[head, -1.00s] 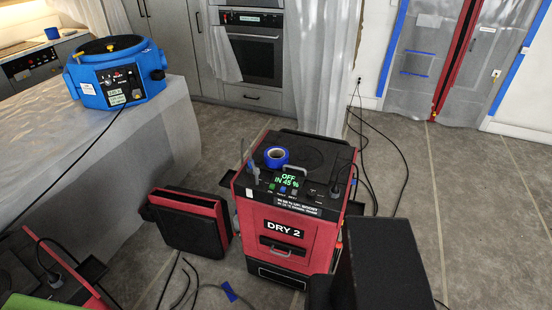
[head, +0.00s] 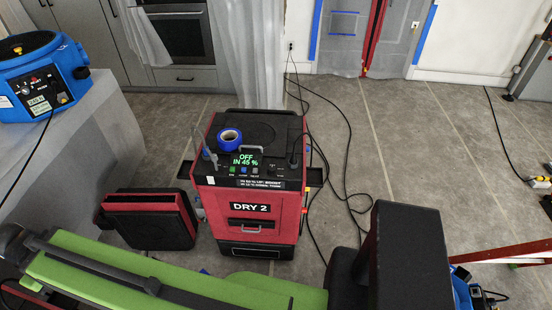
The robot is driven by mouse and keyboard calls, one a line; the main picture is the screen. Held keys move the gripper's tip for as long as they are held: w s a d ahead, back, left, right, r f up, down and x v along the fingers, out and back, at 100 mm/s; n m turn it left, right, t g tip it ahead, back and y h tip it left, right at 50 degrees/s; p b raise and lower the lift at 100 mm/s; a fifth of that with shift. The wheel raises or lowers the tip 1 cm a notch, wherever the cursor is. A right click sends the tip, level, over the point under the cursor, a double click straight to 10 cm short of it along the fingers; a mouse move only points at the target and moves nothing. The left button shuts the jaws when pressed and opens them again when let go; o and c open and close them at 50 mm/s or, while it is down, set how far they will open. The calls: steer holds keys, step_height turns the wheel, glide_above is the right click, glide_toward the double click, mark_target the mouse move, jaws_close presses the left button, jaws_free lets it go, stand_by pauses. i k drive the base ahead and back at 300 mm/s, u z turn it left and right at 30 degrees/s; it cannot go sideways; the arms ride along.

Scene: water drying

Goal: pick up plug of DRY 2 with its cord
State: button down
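DRY 2 (head: 248,208), a red and black dehumidifier, stands upright on the floor at mid-picture. Its green display reads "OFF IN 45 %". A dark cord end (head: 293,162) sits at the right of its top panel, with a thin cord rising from it. Black cords (head: 348,150) lie looped on the floor to its right and run up to a wall outlet (head: 290,46). The plug there is too small to make out, and I cannot tell which cord belongs to DRY 2. My green and black arm crosses the bottom; my gripper is not in view.
A blue tape roll (head: 229,138) sits on DRY 2. A red and black case (head: 150,222) lies to its left. A blue machine (head: 38,78) stands on the covered counter at left. Bare floor (head: 430,150) is open to the right, with a red bar (head: 505,252) at lower right.

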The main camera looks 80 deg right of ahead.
mark_target(293, 160)
steer(key=z, duration=1.05)
steer(key=k, duration=0.15)
steer(key=z, duration=1.25)
steer(key=k, duration=0.45)
steer(key=u, duration=0.15)
steer(key=i, duration=0.4)
